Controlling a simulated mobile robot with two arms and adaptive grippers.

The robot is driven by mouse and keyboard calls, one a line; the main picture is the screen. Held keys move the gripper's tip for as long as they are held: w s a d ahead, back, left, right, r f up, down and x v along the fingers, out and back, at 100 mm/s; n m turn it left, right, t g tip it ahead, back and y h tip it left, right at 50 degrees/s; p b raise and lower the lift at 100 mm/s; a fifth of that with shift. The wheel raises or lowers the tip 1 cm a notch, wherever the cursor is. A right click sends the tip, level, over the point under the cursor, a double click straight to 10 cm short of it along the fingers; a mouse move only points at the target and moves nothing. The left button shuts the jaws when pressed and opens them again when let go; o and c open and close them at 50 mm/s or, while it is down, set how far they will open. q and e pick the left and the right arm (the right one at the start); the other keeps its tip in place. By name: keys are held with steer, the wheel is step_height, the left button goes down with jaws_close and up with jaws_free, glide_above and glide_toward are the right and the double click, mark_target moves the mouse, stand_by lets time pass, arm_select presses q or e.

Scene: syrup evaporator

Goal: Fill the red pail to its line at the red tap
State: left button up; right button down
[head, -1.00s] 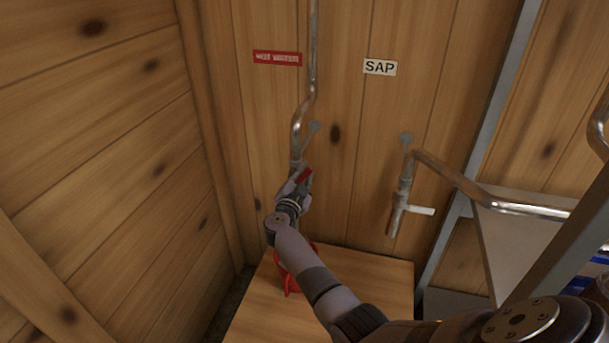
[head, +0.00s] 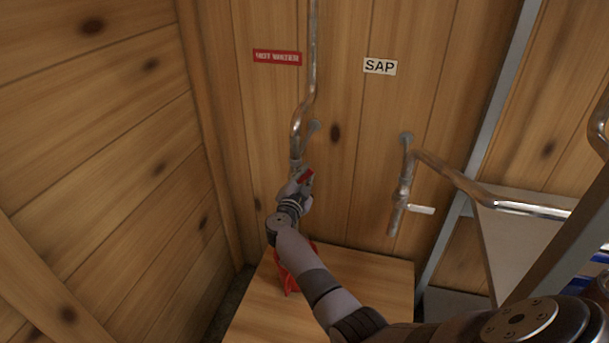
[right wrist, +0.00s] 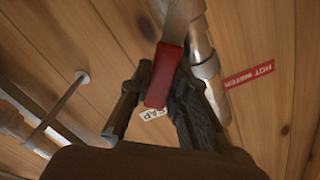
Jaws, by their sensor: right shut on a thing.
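The red tap's lever (head: 306,178) shows at the lower end of the left metal pipe in the head view. In the right wrist view the red lever (right wrist: 163,76) sits between the dark fingers of my right gripper (right wrist: 162,88), which is shut on it. My right gripper (head: 299,186) hides most of the tap in the head view. The red pail (head: 289,284) stands on a wooden stand below the tap, mostly hidden behind my right arm. Its line, its content and any flow are hidden. My left gripper is not in view.
A red sign (head: 277,58) hangs left of the pipe; it reads HOT WATER in the right wrist view (right wrist: 249,75). A SAP sign (head: 380,67) hangs above a second tap with a pale lever (head: 421,210). The wooden stand (head: 390,280) is bare at right.

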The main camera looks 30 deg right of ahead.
steer(key=shift+s+d+f+m+b, duration=0.3)
steer(key=shift+f+m+b, duration=0.65)
steer(key=shift+m, duration=0.7)
steer(key=shift+s+d+f+m+b, duration=0.25)
steer(key=shift+f+m+b, duration=0.7)
steer(key=shift+m, duration=0.65)
steer(key=shift+s+d+f+m+b, duration=0.3)
steer(key=shift+f+m+b, duration=0.4)
steer(key=shift+m+b, duration=0.7)
steer(key=shift+a+f+m, duration=0.1)
steer(key=shift+a+m, duration=0.05)
steer(key=shift+m, duration=0.3)
steer(key=c, duration=1.5)
jaws_free()
steer(key=shift+r+p, duration=0.25)
steer(key=shift+p, duration=0.1)
